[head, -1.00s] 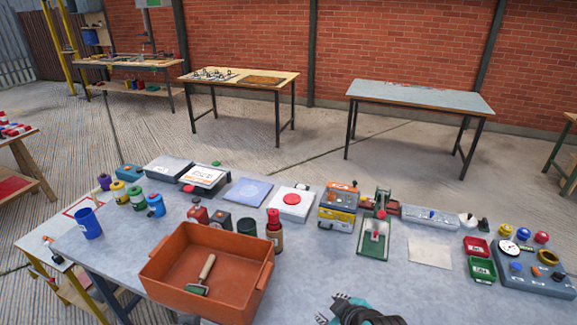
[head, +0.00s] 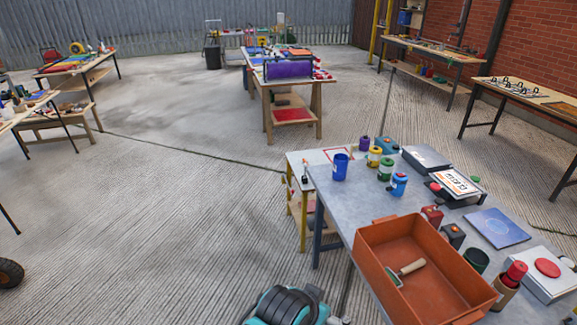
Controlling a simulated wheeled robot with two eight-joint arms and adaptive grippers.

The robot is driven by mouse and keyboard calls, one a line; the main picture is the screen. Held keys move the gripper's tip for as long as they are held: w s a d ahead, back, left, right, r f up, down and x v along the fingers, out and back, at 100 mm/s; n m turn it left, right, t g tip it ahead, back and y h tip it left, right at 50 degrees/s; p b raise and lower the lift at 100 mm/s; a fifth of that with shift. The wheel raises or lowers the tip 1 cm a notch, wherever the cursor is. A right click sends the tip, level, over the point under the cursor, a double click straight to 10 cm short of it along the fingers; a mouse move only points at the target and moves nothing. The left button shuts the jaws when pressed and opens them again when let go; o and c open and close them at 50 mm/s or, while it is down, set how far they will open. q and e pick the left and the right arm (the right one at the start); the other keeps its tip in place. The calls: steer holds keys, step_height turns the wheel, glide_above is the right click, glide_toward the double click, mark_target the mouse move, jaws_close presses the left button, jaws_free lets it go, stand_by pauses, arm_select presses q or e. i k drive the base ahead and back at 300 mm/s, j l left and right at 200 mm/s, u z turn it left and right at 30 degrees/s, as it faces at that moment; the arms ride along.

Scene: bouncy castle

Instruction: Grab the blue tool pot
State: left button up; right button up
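The blue tool pot (head: 340,167), a plain blue cup, stands upright near the left far corner of the grey worktable (head: 335,204). Nothing touches it. A teal and black part of my own arm shows at the bottom edge, well below and left of the pot. I cannot tell which arm it belongs to. No gripper fingers can be made out, so both grippers are out of sight.
An orange tray (head: 372,262) holding a roller (head: 406,272) stands in front of the pot. Yellow (head: 374,156), green (head: 385,169) and blue-lidded (head: 398,185) containers stand right of the pot. A lower side table (head: 303,166) adjoins left. Open concrete floor lies left.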

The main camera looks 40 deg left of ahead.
mark_target(340, 167)
steer(key=u, duration=0.8)
steer(key=z, duration=0.25)
steer(key=i+j+z, duration=0.2)
steer(key=z, duration=0.25)
steer(key=i+j+z, duration=0.3)
steer(key=z, duration=0.15)
steer(key=i+j, duration=0.2)
steer(key=j, duration=0.15)
steer(key=i+j+z, duration=0.1)
steer(key=j, duration=0.25)
steer(key=i+j, duration=0.25)
steer(key=i+j+z, duration=0.1)
steer(key=j, duration=0.4)
steer(key=i+j, duration=0.2)
steer(key=j, duration=0.15)
steer(key=i+j+z, duration=0.1)
steer(key=j, duration=0.3)
steer(key=i+j, duration=0.2)
steer(key=j, duration=0.2)
steer(key=l+z, duration=0.05)
